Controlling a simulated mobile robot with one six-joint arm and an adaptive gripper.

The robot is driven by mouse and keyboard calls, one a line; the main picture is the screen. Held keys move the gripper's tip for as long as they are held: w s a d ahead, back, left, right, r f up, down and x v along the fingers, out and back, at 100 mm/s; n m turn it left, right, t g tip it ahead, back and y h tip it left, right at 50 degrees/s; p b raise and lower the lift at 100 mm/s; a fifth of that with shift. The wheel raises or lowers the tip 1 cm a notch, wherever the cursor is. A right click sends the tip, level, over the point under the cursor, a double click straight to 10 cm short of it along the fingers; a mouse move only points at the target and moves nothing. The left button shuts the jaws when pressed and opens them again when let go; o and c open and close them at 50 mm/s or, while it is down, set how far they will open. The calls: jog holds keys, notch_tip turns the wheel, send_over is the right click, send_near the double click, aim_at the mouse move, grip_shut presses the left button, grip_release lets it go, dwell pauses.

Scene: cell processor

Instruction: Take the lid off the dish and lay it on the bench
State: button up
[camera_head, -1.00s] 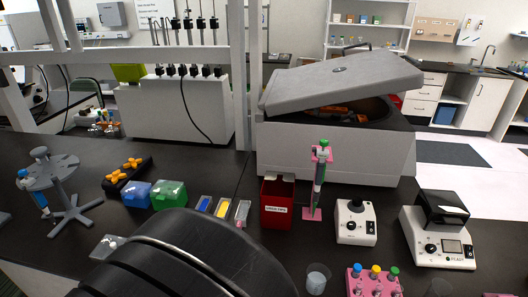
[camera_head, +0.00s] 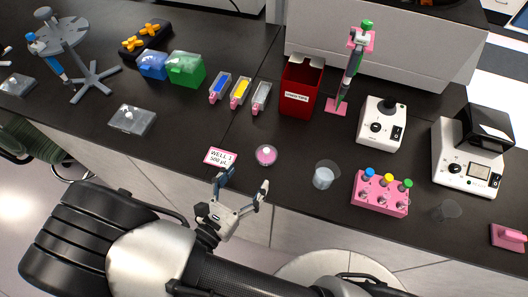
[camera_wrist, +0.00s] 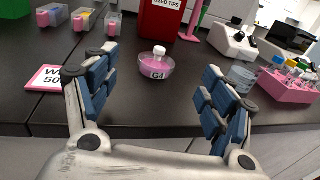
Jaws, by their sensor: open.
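The dish (camera_head: 266,157) is a small round clear dish with pink contents, standing on the black bench (camera_head: 190,165) near its front edge. In the wrist view the dish (camera_wrist: 155,70) is ahead, between my fingers and beyond them, with lettering on its side. The lid shows as a pale knob (camera_wrist: 159,51) at the top centre of the dish; its clear rim is hard to tell from the dish. My gripper (camera_head: 245,182) is open and empty, short of the dish at the bench's front edge, not touching it.
A clear cup (camera_head: 324,175) and a pink tube rack (camera_head: 381,193) stand to the right. A red tips bin (camera_head: 300,90) and pipette stand (camera_head: 337,106) are behind. Bare bench lies left of the card.

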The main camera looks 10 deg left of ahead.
aim_at(265, 153)
jog(key=b+x, duration=0.1)
jog(key=x, duration=1)
jog(key=shift+b, duration=0.3)
jog(key=c, duration=1.6)
